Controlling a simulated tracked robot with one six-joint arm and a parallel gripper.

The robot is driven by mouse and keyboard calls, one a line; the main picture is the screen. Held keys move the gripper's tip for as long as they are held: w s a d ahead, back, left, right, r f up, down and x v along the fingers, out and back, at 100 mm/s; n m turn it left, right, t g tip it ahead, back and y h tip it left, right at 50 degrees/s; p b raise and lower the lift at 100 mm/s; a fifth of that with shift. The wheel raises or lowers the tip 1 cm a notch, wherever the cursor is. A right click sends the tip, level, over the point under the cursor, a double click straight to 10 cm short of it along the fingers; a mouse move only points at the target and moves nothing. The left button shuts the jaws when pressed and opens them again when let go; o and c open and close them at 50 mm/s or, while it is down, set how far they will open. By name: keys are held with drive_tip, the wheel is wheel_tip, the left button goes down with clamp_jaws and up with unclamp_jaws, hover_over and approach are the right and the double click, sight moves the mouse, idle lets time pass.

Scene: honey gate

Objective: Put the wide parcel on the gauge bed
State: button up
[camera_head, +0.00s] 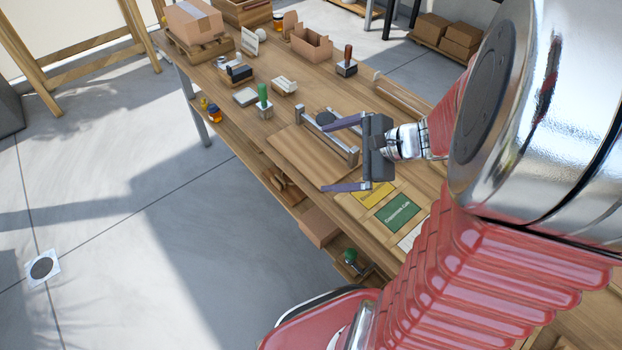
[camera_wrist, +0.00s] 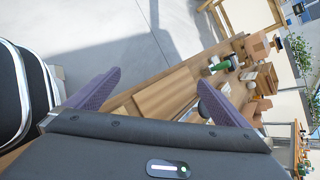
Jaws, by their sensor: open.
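A taped cardboard parcel (camera_head: 193,20), likely the wide parcel, sits on a slatted wooden stand (camera_head: 201,50) at the far left end of the bench. A flat wooden board with metal rails (camera_head: 300,155), likely the gauge bed, lies mid-bench; its board also shows in the wrist view (camera_wrist: 165,93). My gripper (camera_head: 339,154) is open and empty, with its two purple fingers spread over the near right side of the board. Its fingers (camera_wrist: 160,80) also show apart in the wrist view. I cannot tell its height above the board.
Yellow and green cards (camera_head: 398,214) lie right of the board. Clear floor (camera_head: 150,230) lies left of the bench.

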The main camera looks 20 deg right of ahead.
drive_tip(key=s+a+r+n+g+h, duration=0.2)
drive_tip(key=s+a+r+n+g, duration=0.2)
drive_tip(key=s+a+n, duration=0.5)
wheel_tip(320, 180, up, 6)
drive_tip(key=s+a+n+t+h, duration=0.1)
drive_tip(key=n+h, duration=0.3)
drive_tip(key=n, duration=0.7)
drive_tip(key=shift+s+a+n, duration=0.3)
drive_tip(key=shift+s, duration=0.45)
